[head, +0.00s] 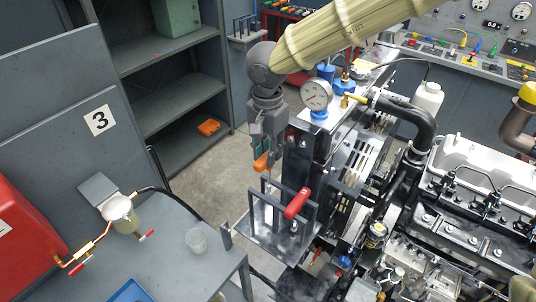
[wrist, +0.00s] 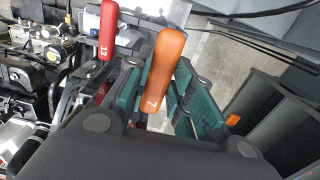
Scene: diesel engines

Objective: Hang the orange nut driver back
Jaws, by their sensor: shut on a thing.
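The orange nut driver (head: 262,162) is held by my gripper (head: 266,143). In the wrist view its orange handle (wrist: 168,62), marked 7, lies between the teal-padded fingers of my gripper (wrist: 161,75). Its shaft is hard to make out. A red-handled driver (head: 297,204) sits at a grey rack (head: 251,204) on the engine stand, just below and right of my gripper. It shows in the wrist view (wrist: 107,32), marked 13, left of the orange handle and apart from it. The held driver is near the rack's back-left upright; whether they touch cannot be told.
A pressure gauge (head: 316,95) stands right of my gripper, close to it. The engine (head: 470,215) fills the right. A grey bench (head: 185,265) with a clear cup (head: 196,240) is at the lower left. Grey shelves (head: 170,60) stand behind, holding an orange object (head: 208,127).

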